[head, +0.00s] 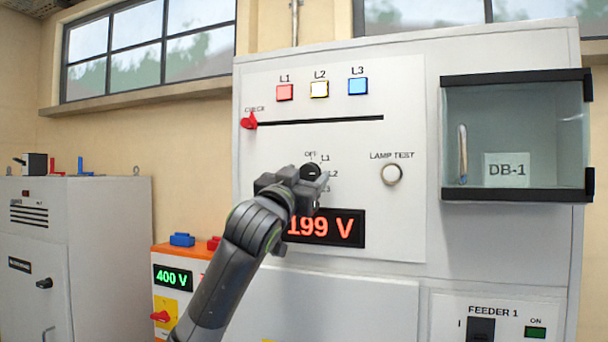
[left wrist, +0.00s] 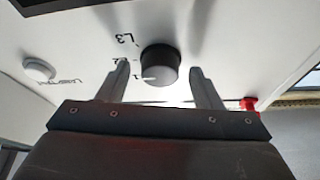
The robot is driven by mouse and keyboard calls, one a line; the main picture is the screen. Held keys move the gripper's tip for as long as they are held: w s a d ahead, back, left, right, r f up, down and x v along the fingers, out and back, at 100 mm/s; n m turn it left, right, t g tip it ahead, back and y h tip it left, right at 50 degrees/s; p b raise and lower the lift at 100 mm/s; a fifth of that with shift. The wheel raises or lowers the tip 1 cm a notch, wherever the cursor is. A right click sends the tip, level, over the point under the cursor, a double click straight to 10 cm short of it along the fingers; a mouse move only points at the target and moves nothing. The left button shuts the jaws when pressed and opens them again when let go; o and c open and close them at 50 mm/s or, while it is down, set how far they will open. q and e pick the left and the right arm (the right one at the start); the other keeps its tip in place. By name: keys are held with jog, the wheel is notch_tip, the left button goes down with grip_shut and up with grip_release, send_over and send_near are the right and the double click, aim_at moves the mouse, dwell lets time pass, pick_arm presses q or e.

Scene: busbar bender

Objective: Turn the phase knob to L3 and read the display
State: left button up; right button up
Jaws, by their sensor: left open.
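The black round phase knob (head: 311,170) is on the grey panel, with OFF, L1, L2 and L3 printed around it. In the left wrist view the knob (left wrist: 160,65) shows a white mark that points toward the L1 label. My left gripper (head: 306,184) is open in front of it. In the left wrist view its fingers (left wrist: 158,72) are spread to either side of the knob, with gaps; I cannot tell how deep they reach. The display (head: 345,229) shows red digits reading 199 V; my left arm covers its left end. My right gripper is not in view.
Red, yellow and blue lamps (head: 319,89) marked L1, L2 and L3 sit above a slot with a red CHECK slider (head: 249,121). A white LAMP TEST button (head: 391,174) is right of the knob. A glass-fronted DB-1 box (head: 515,135) juts out at upper right.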

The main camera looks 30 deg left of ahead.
pick_arm(q)
jog(key=c, duration=1)
jog(key=shift+m, duration=0.4)
jog(key=m+h, duration=0.1)
jog(key=m, duration=0.1)
jog(key=m+h, duration=0.1)
jog(key=m, duration=0.1)
jog(key=shift+a+r+m+h, duration=0.1)
jog(key=shift+a+m+h, duration=0.05)
jog(key=shift+m+h, duration=0.25)
jog(key=shift+a+m+g+h, duration=0.1)
jog(key=shift+m+g+h, duration=0.45)
jog(key=shift+m, duration=1.1)
jog(key=shift+m+g+h, duration=0.35)
jog(key=shift+m+h, duration=0.4)
jog(key=shift+m, duration=0.9)
jog(key=shift+s, duration=0.1)
jog(key=o, duration=1)
